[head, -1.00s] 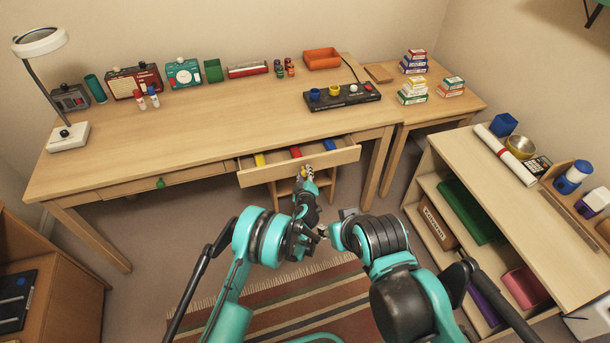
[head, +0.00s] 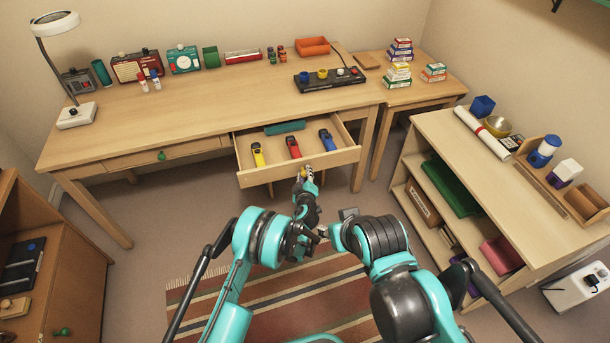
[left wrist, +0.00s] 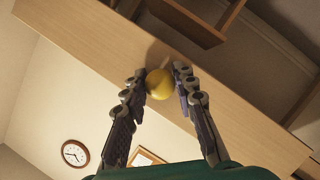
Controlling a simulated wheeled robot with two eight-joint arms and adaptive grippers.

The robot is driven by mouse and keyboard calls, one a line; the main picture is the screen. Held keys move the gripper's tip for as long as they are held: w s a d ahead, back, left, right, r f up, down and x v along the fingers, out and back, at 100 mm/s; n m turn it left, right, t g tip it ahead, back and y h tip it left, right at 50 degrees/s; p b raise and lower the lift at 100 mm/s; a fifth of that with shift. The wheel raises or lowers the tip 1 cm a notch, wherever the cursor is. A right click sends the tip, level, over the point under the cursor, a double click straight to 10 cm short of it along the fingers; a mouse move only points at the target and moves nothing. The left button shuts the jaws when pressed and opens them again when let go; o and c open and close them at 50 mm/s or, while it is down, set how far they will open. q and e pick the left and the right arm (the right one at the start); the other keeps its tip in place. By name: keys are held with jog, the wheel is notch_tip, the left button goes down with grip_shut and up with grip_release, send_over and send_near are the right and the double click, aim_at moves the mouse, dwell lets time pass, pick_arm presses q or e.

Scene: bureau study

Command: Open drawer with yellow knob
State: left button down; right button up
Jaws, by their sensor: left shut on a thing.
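The right-hand desk drawer (head: 350,157) is pulled well out from under the desk top. In it lie a yellow item (head: 258,154), a red item (head: 293,147), a blue item (head: 327,140) and a teal item (head: 285,128) at the back. My left gripper (head: 306,175) is at the drawer's front, shut on the yellow knob. The left wrist view shows the yellow knob (left wrist: 159,84) between the two fingers of my left gripper (left wrist: 161,80). My right arm is in the head view, but its fingers cannot be clearly made out.
The desk (head: 200,112) has a second drawer with a green knob (head: 161,156), closed, at the left. A shelf unit (head: 500,185) stands to the right and a brown cabinet (head: 70,280) to the left. A striped rug (head: 300,300) lies on the floor.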

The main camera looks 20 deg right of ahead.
pick_arm(q)
jog(key=c, duration=1.2)
grip_release()
jog(key=v, duration=0.7)
jog(key=shift+s+a, duration=0.15)
jog(key=shift+s, duration=0.1)
